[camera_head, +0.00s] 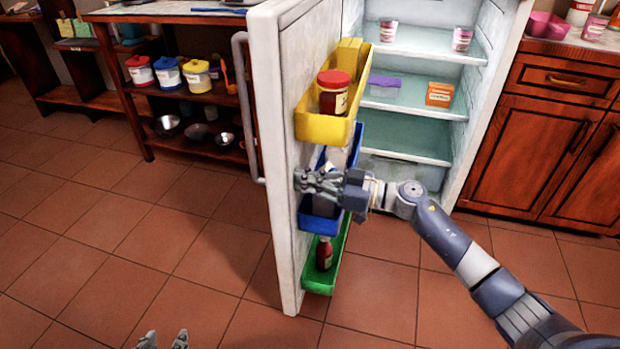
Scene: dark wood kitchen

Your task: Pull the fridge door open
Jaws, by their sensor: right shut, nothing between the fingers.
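The white fridge door (279,240) stands wide open, swung out toward me on the left of the fridge (437,190). Its long grey handle (241,110) is on the outer, left face. The door's inner side carries a yellow bin (323,128), a blue bin (318,224) and a green bin (337,262). My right gripper (299,182) is shut and empty, at the inner side of the door in front of the blue bin. I cannot tell whether it touches the door. My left gripper (162,341) shows only its fingertips at the bottom edge; its opening is unclear.
Inside the fridge are glass shelves (405,139) with cups, a purple-lidded box (384,84) and an orange box (439,94). Left is a dark wood shelf unit (140,110) with canisters and bowls. Right are wooden cabinets (545,140). The tiled floor (120,235) at left is clear.

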